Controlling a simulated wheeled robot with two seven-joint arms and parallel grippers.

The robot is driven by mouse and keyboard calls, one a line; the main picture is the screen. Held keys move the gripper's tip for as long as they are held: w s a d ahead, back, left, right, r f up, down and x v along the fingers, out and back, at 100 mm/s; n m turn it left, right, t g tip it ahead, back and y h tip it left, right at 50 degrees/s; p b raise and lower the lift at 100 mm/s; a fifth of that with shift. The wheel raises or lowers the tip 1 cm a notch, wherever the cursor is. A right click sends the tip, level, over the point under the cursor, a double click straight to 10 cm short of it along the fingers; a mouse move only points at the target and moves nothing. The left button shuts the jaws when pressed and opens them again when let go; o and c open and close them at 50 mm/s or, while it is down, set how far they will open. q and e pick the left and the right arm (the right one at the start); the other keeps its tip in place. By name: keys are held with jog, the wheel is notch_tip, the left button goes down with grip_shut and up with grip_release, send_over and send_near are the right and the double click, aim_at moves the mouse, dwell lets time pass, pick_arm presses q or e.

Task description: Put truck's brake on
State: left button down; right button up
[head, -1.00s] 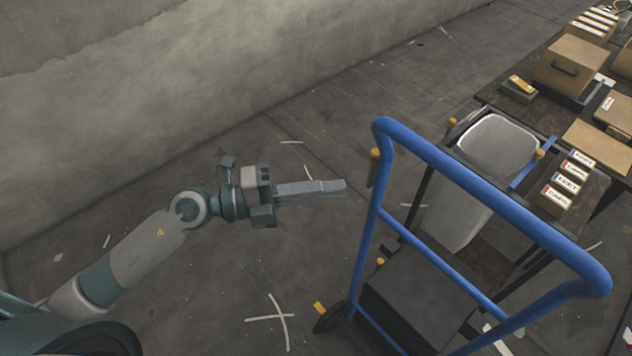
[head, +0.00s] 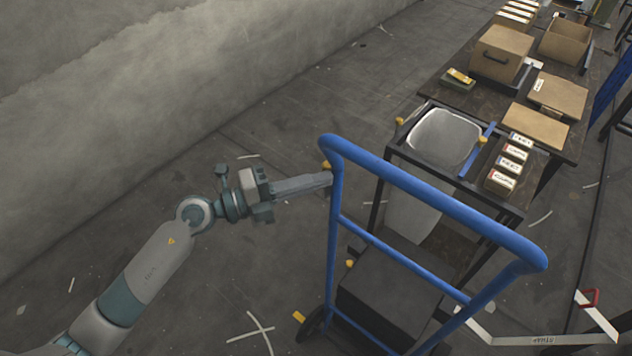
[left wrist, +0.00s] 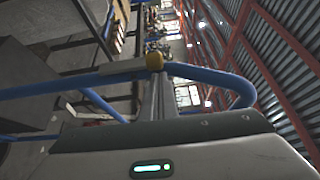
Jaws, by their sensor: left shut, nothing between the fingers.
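The truck (head: 435,207) is a cart with a tall blue tube handle, right of my left arm in the head view. My right gripper is out of view.
A dark block (head: 390,280) sits low on the truck, near a black wheel (head: 311,325). Beyond the handle stand a grey bin (head: 445,137) and a table with cardboard boxes (head: 500,52).

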pick_arm(q)
jog(key=shift+w+a+n+b, duration=0.25)
jog(key=shift+a+n+b, duration=0.15)
jog(key=shift+n, duration=0.1)
dwell(0.3)
jog(key=w+a+f+n+t+h+b, duration=0.1)
jog(key=w+a+f+n+t+b, duration=0.3)
jog(key=n, duration=0.8)
jog(key=a+t+b, duration=0.2)
jog(key=t, duration=0.1)
jog(key=shift+w+a+n+h, duration=0.15)
jog(key=shift+n+h, duration=0.15)
